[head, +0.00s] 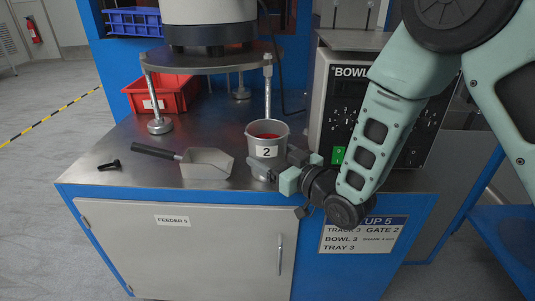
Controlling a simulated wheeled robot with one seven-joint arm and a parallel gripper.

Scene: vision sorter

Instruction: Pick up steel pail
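The steel pail (266,143) is a small light grey bucket with a "2" label and something red inside. It stands upright on the steel bench top, near the front edge. My gripper (281,163) is low at the pail's front right side, coming in from the right. Its fingers are apart, one in front of the pail's lower part and one to its right. The pail's base is partly hidden by the near finger. I cannot tell whether the fingers touch the pail.
A scoop (207,163) with a dark handle lies left of the pail, and a small black part (109,164) lies farther left. A red bin (172,94) and the round feeder stand (213,62) are behind. A control box (322,95) stands close on the right.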

